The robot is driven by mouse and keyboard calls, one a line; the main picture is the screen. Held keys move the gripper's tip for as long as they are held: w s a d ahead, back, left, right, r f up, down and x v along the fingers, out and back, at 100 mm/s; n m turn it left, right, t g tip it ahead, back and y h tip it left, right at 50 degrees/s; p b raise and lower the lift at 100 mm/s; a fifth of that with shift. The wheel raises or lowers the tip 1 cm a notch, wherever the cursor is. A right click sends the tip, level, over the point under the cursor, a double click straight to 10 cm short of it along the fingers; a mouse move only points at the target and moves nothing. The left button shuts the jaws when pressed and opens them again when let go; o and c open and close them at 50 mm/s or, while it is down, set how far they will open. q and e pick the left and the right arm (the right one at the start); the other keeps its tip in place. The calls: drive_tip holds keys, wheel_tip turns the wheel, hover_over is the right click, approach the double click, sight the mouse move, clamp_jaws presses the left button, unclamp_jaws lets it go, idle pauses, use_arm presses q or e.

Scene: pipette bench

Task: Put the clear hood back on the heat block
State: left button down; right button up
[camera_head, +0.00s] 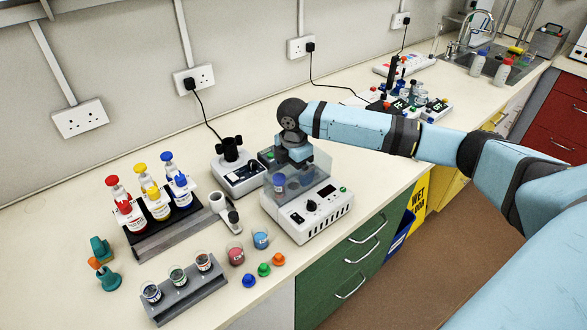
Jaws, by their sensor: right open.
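The heat block (322,212) is a white unit with dark knobs, a small display and side vents, near the bench's front edge. The clear hood (313,172) shows as a see-through grey box over the heat block's rear part; I cannot tell whether it is fully seated. A small blue-marked vessel (279,181) shows at the hood's left side. My right gripper (296,160) is open and points down at the top of the hood, its fingertips overlapping the hood in the picture. Whether they touch it is unclear. My left gripper is out of view.
A white device with a black top (238,172) stands behind left. A dark rack of coloured bottles (160,225), a grey cup rack (185,297), two beakers and several coloured caps (264,269) lie left and in front. My right arm spans the bench's right side.

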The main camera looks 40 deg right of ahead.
wheel_tip(320, 180, up, 12)
drive_tip(key=b, duration=0.1)
drive_tip(key=shift+f, duration=0.15)
idle(0.6)
